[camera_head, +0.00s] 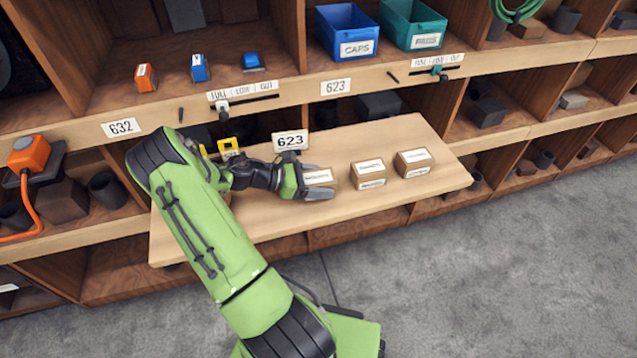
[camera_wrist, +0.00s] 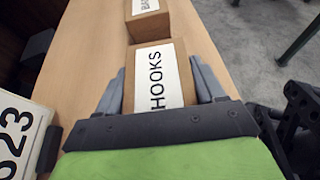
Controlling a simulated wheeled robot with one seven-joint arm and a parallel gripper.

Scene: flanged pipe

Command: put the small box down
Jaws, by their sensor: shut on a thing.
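A small brown cardboard box (camera_head: 318,176) with a white label sits between the fingers of my gripper (camera_head: 316,183). In the wrist view the label on this box (camera_wrist: 158,80) reads HOOKS, and one grey finger presses each side of it. The box is upright, at the wooden pull-out board (camera_head: 262,220); I cannot tell whether its underside touches the board. My gripper hides part of the box in the head view.
Two similar labelled boxes, a middle one (camera_head: 369,173) and a right one (camera_head: 413,163), stand on the board to the right. A 623 sign (camera_head: 290,141) stands behind my gripper. The shelf front rises behind the board. The board's right end is bare.

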